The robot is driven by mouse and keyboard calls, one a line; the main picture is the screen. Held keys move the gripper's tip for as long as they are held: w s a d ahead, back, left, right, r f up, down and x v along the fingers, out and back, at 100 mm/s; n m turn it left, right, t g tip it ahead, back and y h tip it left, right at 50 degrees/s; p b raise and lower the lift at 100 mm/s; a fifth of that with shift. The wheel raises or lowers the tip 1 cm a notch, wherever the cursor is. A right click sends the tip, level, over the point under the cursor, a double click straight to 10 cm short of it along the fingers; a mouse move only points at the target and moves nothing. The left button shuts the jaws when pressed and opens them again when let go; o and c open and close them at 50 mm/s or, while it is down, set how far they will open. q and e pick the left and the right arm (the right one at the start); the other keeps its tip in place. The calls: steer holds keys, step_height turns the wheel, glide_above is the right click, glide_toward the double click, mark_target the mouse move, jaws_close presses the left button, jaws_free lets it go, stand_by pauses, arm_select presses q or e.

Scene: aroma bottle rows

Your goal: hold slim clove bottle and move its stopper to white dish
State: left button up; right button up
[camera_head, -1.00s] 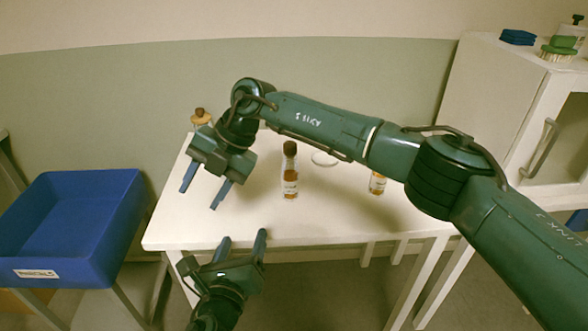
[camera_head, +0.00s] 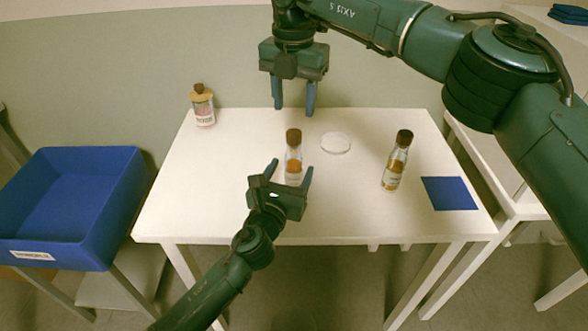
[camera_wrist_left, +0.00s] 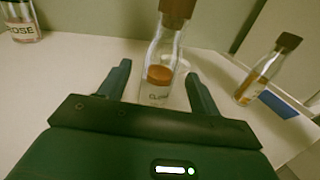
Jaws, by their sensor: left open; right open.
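The slim clove bottle (camera_head: 293,167), clear with amber contents and a dark brown stopper (camera_head: 293,137), stands upright mid-table. In the left wrist view the bottle (camera_wrist_left: 160,85) shows between my finger lines, its stopper (camera_wrist_left: 177,8) cut by the top edge. My left gripper (camera_head: 290,168) is open at the bottle's near side; I cannot tell how far its fingers reach around it. My right gripper (camera_head: 294,111) is open and empty, pointing down above and behind the stopper. The white dish (camera_head: 335,143) lies empty to the right of the bottle.
A second brown-stoppered bottle (camera_head: 396,163) stands at the right, near a blue mat (camera_head: 449,193). A rose jar (camera_head: 203,107) stands at the back left of the white table (camera_head: 200,190). A blue bin (camera_head: 70,200) is left of the table. The table's left part is clear.

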arm_select(q)
steer(key=shift+x, duration=2.3)
